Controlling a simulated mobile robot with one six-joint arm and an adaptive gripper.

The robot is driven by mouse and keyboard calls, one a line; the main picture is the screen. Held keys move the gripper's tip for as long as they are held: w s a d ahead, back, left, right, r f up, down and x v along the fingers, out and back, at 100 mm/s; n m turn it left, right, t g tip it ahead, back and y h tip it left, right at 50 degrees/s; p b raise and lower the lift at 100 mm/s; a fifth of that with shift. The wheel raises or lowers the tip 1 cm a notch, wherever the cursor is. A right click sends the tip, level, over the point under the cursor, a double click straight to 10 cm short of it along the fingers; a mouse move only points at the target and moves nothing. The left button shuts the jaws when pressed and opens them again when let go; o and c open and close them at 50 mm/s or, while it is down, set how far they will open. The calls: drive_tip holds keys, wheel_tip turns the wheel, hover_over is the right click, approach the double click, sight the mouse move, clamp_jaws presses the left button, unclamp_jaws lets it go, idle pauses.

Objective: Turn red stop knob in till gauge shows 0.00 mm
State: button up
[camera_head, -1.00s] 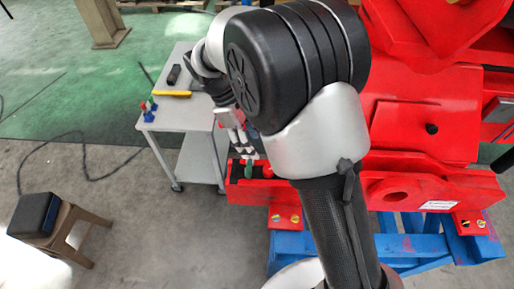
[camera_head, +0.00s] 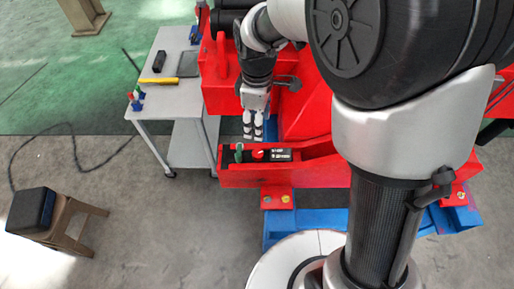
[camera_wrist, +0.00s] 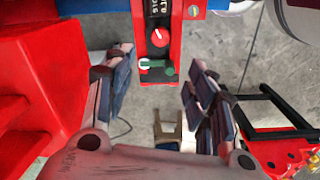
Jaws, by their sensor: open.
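The red stop knob (camera_head: 258,155) sits on a black panel in a red beam (camera_head: 305,173). My gripper (camera_head: 252,136) is open and empty, pointing down, with fingertips apart from the red knob.
A grey cart (camera_head: 173,100) with a yellow tool (camera_head: 158,81) and small coloured items stands at left. A stool with a black box (camera_head: 30,208) stands on the floor. Large red machine parts (camera_head: 215,80) surround my wrist. A blue stand (camera_head: 310,220) is below the beam.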

sight(257, 153)
wheel_tip(257, 153, down, 15)
drive_tip(key=shift+f+b, duration=0.15)
drive_tip(key=shift+b, duration=0.8)
drive_tip(key=c, duration=1.1)
drive_tip(key=shift+o, duration=0.2)
drive_tip(key=shift+m, duration=1.6)
drive_tip(key=o, duration=1.1)
drive_tip(key=shift+c, duration=0.2)
